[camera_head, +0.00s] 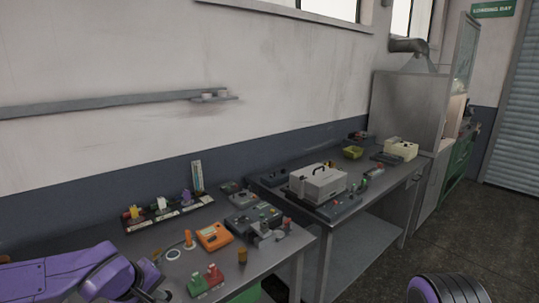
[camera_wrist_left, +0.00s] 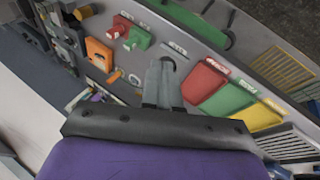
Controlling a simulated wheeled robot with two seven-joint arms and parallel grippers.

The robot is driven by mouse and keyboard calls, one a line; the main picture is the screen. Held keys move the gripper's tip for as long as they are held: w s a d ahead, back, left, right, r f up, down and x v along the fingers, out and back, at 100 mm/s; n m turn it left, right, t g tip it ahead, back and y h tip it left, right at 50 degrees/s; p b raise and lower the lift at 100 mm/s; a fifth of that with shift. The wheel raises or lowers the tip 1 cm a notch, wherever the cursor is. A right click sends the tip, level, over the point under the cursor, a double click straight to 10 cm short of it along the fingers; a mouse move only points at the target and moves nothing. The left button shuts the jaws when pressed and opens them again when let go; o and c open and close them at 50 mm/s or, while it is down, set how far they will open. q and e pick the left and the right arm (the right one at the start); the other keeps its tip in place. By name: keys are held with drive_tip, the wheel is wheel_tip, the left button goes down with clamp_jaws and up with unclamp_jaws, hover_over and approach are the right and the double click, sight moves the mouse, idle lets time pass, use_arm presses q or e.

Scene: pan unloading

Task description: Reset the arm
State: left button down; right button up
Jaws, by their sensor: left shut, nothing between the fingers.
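My left arm (camera_head: 65,272), purple and dark grey, comes in at the lower left of the head view, low in front of the near workbench (camera_head: 150,239). My left gripper shows in the left wrist view (camera_wrist_left: 161,70). Its two grey fingers are together with nothing between them. They point toward the bench top, near a round dark hole and a small label. I cannot tell whether they touch the surface. My right gripper is not in view; a purple and dark part of my body (camera_head: 446,290) shows at the lower right.
The near bench holds an orange device (camera_head: 213,236), a red and green block (camera_head: 206,281) and several small tools. A grey toolbox (camera_head: 317,183) stands on the farther bench. Red (camera_wrist_left: 204,82), green (camera_wrist_left: 229,98) and yellow (camera_wrist_left: 258,117) bins lie close right of my left fingers.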

use_arm(q)
drive_tip(key=s+a+f+n+y+b, duration=0.2)
drive_tip(key=s+f+y+b, duration=0.15)
drive_tip(key=f, duration=0.95)
drive_tip(key=s+a+f+n+y+b, duration=0.15)
drive_tip(key=s+f, duration=0.35)
drive_tip(key=f, duration=0.7)
drive_tip(key=s+a+f+m+g+b, duration=0.1)
drive_tip(key=s+f+m+b, duration=0.4)
drive_tip(key=s+f, duration=1.1)
drive_tip(key=s+m+g, duration=0.1)
drive_tip(key=s+m, duration=0.1)
drive_tip(key=s, duration=0.1)
drive_tip(key=shift+a+g, duration=0.3)
drive_tip(key=shift+a, duration=0.05)
use_arm(e)
wheel_tip(320, 180, down, 10)
drive_tip(key=shift+w+f, duration=0.2)
drive_tip(key=shift+w, duration=0.15)
